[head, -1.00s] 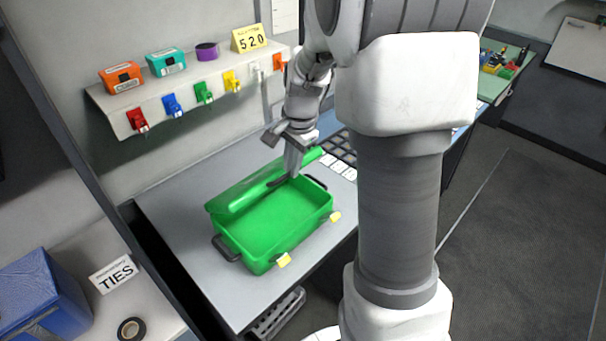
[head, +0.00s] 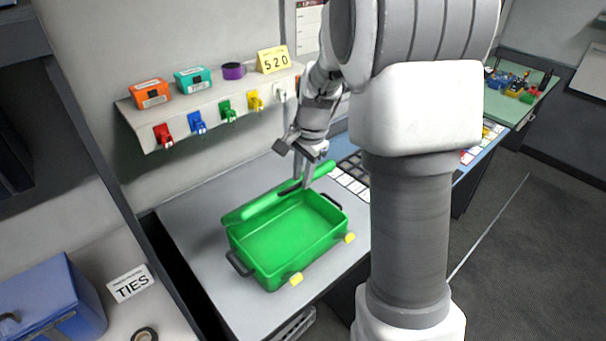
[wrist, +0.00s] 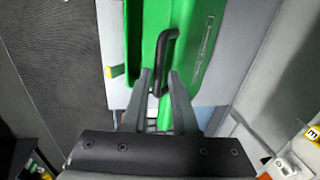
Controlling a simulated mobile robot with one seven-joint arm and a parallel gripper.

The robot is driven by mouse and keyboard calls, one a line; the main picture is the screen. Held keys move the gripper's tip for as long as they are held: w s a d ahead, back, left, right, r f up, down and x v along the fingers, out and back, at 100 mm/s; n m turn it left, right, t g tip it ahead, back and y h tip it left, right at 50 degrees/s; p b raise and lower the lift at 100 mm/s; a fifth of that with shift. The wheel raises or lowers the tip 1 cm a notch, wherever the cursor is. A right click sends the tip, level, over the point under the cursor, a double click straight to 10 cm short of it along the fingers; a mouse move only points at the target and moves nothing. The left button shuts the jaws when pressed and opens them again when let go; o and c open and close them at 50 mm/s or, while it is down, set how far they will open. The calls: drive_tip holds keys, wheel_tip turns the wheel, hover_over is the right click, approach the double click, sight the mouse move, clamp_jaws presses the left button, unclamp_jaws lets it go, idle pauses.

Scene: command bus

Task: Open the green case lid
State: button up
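The green case (head: 290,250) sits on the grey counter, its inside exposed and empty. Its green lid (head: 262,205) stands raised along the back edge, seen nearly edge-on. My gripper (head: 305,183) is at the right part of the lid, above the case's back right corner. In the wrist view my gripper (wrist: 160,78) has its two fingers apart, with the black lid handle (wrist: 172,42) between them. The lid (wrist: 203,45) is to the right of the handle and the case body (wrist: 131,40) to the left. Whether a finger touches the lid cannot be told.
A wall shelf (head: 215,108) with small boxes and coloured hooks hangs behind. The counter in front-left of the case is clear.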

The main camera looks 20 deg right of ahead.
drive_tip(key=s+d+r+b, duration=0.1)
drive_tip(key=s+r, duration=0.2)
drive_tip(key=r, duration=1.4)
drive_tip(key=shift+d+r, duration=0.1)
